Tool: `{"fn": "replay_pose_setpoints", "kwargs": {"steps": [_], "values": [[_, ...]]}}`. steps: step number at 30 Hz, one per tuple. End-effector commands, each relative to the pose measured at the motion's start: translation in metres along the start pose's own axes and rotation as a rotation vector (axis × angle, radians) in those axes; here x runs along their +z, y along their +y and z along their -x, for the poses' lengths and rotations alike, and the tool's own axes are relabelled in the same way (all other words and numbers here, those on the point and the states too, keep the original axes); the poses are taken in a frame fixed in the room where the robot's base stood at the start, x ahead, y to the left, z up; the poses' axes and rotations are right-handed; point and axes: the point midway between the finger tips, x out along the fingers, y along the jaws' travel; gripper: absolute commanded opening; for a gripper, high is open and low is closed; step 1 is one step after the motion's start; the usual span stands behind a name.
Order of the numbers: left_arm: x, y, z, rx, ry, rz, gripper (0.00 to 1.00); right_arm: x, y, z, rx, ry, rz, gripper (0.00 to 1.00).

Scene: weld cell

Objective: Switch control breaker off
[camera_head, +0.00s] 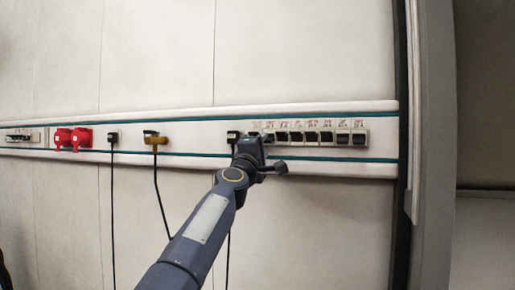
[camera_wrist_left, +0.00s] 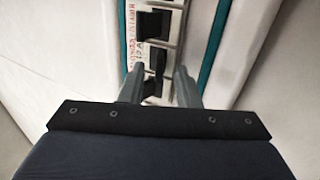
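A row of black breaker switches (camera_head: 312,137) sits in white housings on the wall rail, with small reddish labels above. The lettering is too small to tell which one is the control breaker. My left gripper (camera_head: 252,143) is at the left end of this row and covers part of it. In the left wrist view my left gripper (camera_wrist_left: 159,70) is open, its two fingers apart on either side of a black switch (camera_wrist_left: 157,60). Another black switch (camera_wrist_left: 154,24) lies just beyond the fingertips. I cannot tell whether a finger touches a switch. My right gripper is not in view.
The white rail (camera_head: 200,131) with green stripes runs along the panelled wall. Red sockets (camera_head: 73,138), a yellow plug (camera_head: 155,140) and a black plug (camera_head: 113,137) sit left of my arm, with cables hanging down. A dark door frame (camera_head: 403,150) stands at the right.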

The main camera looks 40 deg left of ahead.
Motion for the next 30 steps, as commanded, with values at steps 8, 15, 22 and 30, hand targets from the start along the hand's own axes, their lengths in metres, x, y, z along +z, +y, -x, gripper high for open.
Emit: {"fn": "replay_pose_setpoints", "kwargs": {"steps": [8,15,22,30], "values": [[-0.002,-0.004,0.033,0.004,0.0,0.002,0.29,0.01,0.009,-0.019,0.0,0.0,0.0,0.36],[-0.003,-0.004,0.07,0.004,-0.001,0.002,0.29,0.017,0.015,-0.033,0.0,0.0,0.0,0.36],[-0.004,-0.003,0.08,0.004,0.0,0.0,0.29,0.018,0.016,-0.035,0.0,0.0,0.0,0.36],[-0.004,-0.003,0.08,0.004,-0.001,0.0,0.29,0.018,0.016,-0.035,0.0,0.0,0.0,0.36]]}}
